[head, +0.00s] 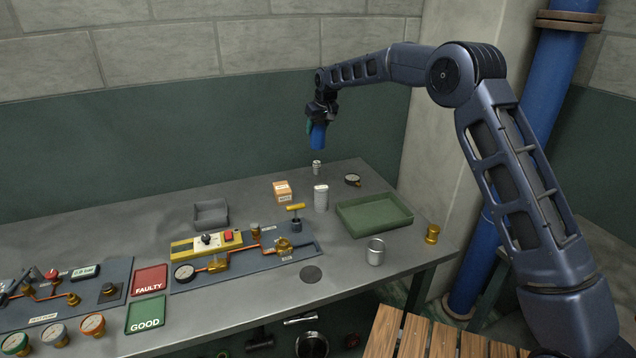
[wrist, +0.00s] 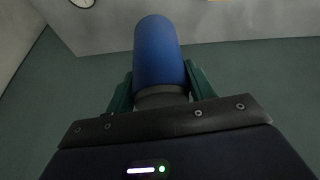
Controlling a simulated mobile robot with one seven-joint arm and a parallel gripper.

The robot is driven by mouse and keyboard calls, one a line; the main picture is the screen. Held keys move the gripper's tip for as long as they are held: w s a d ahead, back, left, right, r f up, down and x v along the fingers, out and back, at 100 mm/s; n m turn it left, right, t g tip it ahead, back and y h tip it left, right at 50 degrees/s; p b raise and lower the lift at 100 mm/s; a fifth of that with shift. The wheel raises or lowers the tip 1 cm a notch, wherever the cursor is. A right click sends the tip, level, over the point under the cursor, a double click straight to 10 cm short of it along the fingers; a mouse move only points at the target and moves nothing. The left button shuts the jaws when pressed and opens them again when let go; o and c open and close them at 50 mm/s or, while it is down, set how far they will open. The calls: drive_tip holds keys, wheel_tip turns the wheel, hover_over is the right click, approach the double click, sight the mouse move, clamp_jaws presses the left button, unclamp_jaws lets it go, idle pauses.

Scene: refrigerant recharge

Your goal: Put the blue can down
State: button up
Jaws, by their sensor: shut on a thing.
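My gripper (head: 318,114) is shut on the blue can (head: 318,136) and holds it in the air above the back of the grey bench. In the wrist view the blue can (wrist: 158,55) stands out between the green fingers of my gripper (wrist: 160,88), with a grey band at its held end. In the head view the can hangs below the gripper, close to upright. A small silver fitting (head: 317,168) stands on the bench below it, apart from the can.
A white can (head: 321,198), an orange box (head: 282,191), a gauge (head: 352,180) and a green tray (head: 374,214) stand near the back. A silver cup (head: 375,252) and brass fitting (head: 432,234) are in front. The bench's back left (head: 130,225) is clear.

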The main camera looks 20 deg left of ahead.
wheel_tip(320, 180, down, 19)
idle(0.6)
drive_tip(key=shift+f, duration=0.1)
drive_tip(key=o, duration=1.2)
drive_tip(key=shift+c, duration=0.2)
drive_tip(key=v, duration=1.2)
drive_tip(key=shift+w, duration=0.1)
